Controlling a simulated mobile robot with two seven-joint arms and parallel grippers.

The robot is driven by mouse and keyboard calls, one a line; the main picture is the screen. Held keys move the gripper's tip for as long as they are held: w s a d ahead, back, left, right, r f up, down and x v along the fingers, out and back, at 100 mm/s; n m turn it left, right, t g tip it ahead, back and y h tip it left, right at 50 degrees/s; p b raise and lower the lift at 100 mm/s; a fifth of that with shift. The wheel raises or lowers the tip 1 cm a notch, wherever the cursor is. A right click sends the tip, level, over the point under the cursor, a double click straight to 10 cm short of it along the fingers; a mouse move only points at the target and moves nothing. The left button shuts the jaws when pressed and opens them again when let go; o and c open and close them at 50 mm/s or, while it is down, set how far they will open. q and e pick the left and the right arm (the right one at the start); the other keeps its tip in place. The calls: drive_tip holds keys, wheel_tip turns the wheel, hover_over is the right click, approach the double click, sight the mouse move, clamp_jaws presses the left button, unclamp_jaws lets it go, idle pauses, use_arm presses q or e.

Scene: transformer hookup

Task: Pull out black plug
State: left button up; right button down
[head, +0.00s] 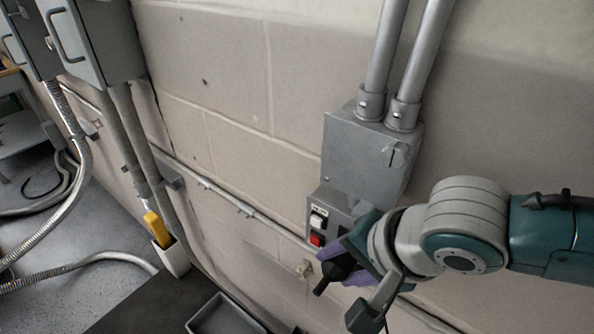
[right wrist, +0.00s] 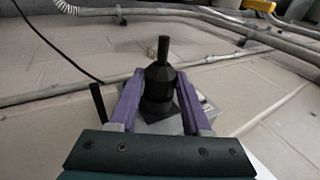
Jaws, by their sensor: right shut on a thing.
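The black plug (head: 334,272) is a dark, stepped body with a narrow end, held in front of the lower part of the wall control box (head: 325,200). My right gripper (head: 343,265), with purple fingers, is shut on it. In the right wrist view the plug (right wrist: 160,82) stands between the two purple fingers (right wrist: 160,105), its thin end pointing away from the gripper. A square black base shows under it, in front of a grey box. Whether the plug is seated in a socket cannot be told. My left gripper is not in view.
The control box has a white switch (head: 318,220) and a red switch (head: 316,240). A larger grey box (head: 365,155) with two conduits is above. A thin conduit (head: 245,210) runs along the wall. A yellow-handled thing (head: 157,228) sits in a white holder (head: 172,260).

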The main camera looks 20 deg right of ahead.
sight(318, 296)
drive_tip(key=shift+s+a, duration=0.15)
drive_tip(key=shift+a, duration=0.05)
drive_tip(key=shift+s+a+p, duration=0.25)
drive_tip(key=shift+a+p, duration=0.05)
drive_tip(key=shift+p, duration=0.1)
drive_tip(key=shift+s+a, duration=0.25)
drive_tip(key=shift+a, duration=0.1)
drive_tip(key=shift+s+a+p, duration=0.4)
drive_tip(key=shift+a+p, duration=0.1)
drive_tip(key=shift+p, duration=0.05)
drive_tip(key=shift+a, duration=0.1)
drive_tip(key=shift+s+a+p, duration=0.5)
drive_tip(key=shift+s+a, duration=0.15)
drive_tip(key=shift+a, duration=0.15)
drive_tip(key=shift+s+a+p, duration=0.3)
drive_tip(key=shift+s+a, duration=0.6)
drive_tip(key=shift+a, duration=0.2)
